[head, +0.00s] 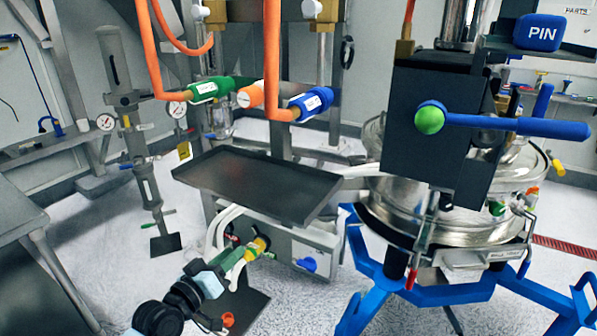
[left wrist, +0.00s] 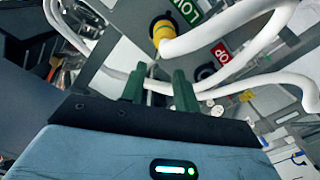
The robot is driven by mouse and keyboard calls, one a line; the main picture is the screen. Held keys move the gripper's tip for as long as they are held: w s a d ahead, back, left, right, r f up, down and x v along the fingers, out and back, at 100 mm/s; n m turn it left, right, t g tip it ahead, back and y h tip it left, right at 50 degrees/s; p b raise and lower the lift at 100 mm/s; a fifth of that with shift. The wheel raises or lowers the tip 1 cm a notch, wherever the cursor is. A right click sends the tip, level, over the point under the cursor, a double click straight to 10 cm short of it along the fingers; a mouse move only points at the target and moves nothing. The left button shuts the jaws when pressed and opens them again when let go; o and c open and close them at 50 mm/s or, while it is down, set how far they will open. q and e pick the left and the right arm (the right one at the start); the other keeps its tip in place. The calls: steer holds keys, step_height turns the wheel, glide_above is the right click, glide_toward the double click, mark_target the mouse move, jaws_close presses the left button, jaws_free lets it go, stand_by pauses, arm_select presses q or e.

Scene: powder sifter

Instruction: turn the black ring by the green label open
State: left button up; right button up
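In the left wrist view a green label (left wrist: 187,11) with white letters lies at the top, partly cut off. Just left of it is a yellow collar (left wrist: 161,30) with a dark opening, on the end of a white hose; whether this dark part is the black ring I cannot tell. A black round part (left wrist: 205,72) sits beside a red label (left wrist: 221,54). My left gripper (left wrist: 159,88) has its two dark green fingers apart, with nothing clearly held, short of the yellow collar. In the head view my left gripper (head: 238,258) is close to the yellow collar (head: 259,245). My right gripper is not seen.
White hoses (left wrist: 235,35) curve close around my left gripper. A dark tray (head: 258,182) stands above it in the head view. The steel sifter (head: 430,215) on a blue frame (head: 435,296) is at right. A grey table (head: 20,222) is at left.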

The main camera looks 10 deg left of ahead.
arm_select(q)
steer(key=s+d+f+m+g+y+p, duration=0.1)
steer(key=s+d+f+g, duration=0.15)
steer(key=s+f, duration=0.85)
steer(key=s+d+f+m+g+y+p, duration=0.1)
steer(key=s+f+m+g+y, duration=0.15)
steer(key=s+f, duration=0.9)
steer(key=s+f+g+p, duration=0.1)
steer(key=s+g, duration=0.2)
steer(key=s, duration=1.4)
steer(key=shift+d+f+m+y, duration=0.15)
steer(key=shift+d+m+y, duration=0.2)
steer(key=shift+d, duration=0.05)
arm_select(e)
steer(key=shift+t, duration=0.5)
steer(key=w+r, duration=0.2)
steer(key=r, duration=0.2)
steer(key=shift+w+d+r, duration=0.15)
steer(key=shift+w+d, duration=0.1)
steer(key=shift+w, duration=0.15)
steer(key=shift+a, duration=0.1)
